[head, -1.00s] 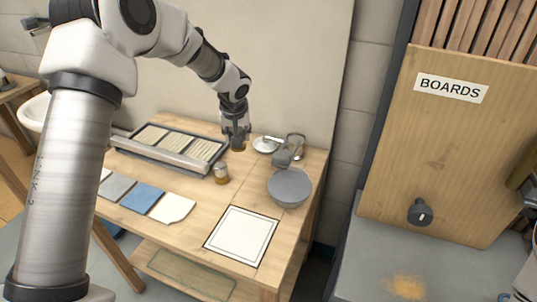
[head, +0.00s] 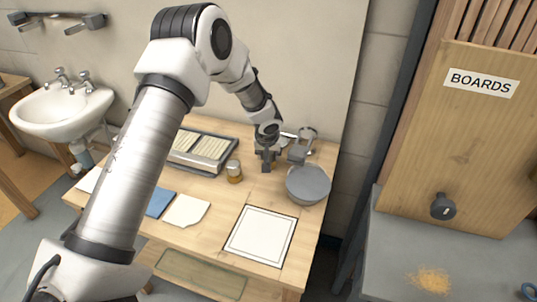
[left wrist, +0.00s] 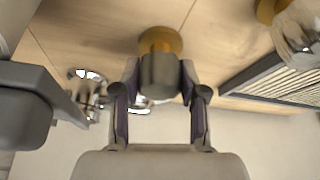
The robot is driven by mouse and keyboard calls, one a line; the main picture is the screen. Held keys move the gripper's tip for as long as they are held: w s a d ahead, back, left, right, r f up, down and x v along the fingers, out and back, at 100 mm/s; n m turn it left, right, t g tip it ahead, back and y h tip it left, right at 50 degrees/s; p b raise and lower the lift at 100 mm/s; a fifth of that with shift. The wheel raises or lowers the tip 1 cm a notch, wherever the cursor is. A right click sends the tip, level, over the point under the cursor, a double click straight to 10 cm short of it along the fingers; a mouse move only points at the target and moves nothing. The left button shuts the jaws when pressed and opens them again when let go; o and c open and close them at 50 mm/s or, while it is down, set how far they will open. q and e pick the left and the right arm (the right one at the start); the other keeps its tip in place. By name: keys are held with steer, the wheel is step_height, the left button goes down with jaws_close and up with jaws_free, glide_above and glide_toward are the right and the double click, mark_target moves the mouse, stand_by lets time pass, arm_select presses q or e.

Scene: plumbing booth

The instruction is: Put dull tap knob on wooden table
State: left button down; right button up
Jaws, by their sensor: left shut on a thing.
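My left gripper (head: 267,160) is over the wooden table (head: 215,222), just left of the scale's grey pan. It also shows in the left wrist view (left wrist: 160,88), with its two fingers shut on the dull tap knob (left wrist: 160,70). The knob has a dull grey body and a brass-coloured end pointing away from the gripper. I cannot tell whether that end touches the table. A second knob, shiny with a brass-coloured base (head: 234,172), stands on the table left of the gripper. My right gripper is not in view.
A scale with a round grey pan (head: 308,184) stands close on the right. A slotted tray (head: 205,148) lies behind left, with cloths (head: 187,211) in front. A white bordered square (head: 260,235) lies at the front right. Bare wood lies between the shiny knob and the square.

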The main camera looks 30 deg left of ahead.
arm_select(q)
steer(key=c, duration=0.6)
jaws_free()
steer(key=shift+f, duration=0.1)
steer(key=shift+r, duration=0.45)
steer(key=b+v, duration=0.1)
steer(key=v, duration=1)
steer(key=shift+s+r, duration=0.2)
steer(key=shift+r, duration=0.05)
